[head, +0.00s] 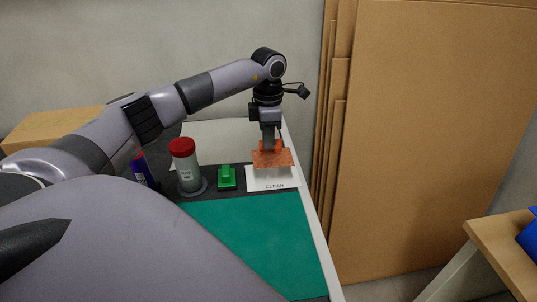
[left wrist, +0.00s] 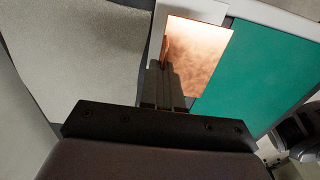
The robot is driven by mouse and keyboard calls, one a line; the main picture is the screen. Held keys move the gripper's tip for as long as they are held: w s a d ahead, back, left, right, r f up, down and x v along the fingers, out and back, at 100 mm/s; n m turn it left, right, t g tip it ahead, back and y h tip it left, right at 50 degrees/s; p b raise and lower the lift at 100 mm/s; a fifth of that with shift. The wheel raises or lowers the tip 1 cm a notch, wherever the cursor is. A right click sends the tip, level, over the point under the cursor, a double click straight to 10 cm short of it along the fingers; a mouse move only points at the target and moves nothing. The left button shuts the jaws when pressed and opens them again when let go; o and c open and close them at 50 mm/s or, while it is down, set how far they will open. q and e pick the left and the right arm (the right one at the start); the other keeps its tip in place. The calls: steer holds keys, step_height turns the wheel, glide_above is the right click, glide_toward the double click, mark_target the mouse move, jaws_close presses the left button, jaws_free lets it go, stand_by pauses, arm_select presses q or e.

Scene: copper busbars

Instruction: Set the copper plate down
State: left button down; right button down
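The copper plate (head: 273,158) is a flat, shiny orange-brown piece over the white area marked CLEAN (head: 261,180). My left gripper (head: 268,146) points down at the plate's back edge. In the left wrist view, the copper plate (left wrist: 198,55) extends beyond the fingertips (left wrist: 168,75), which are close together at its near edge. The fingers look shut on the plate. The plate appears a little above the white area, though the exact gap is hard to tell. My right gripper is not in view.
A green mat (head: 255,235) covers the front of the table. A green block-like item (head: 227,178), a red-capped container (head: 186,168) and a blue and red tube (head: 142,170) stand left of the white area. Cardboard sheets (head: 430,130) lean at the right.

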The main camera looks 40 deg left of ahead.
mark_target(268, 155)
arm_select(q)
steer(key=shift+f, duration=2.85)
steer(key=shift+f, duration=0.15)
steer(key=c, duration=1.4)
jaws_free()
steer(key=shift+o, duration=0.2)
steer(key=shift+r, duration=0.2)
step_height(268, 155, up, 12)
steer(key=shift+f, duration=0.1)
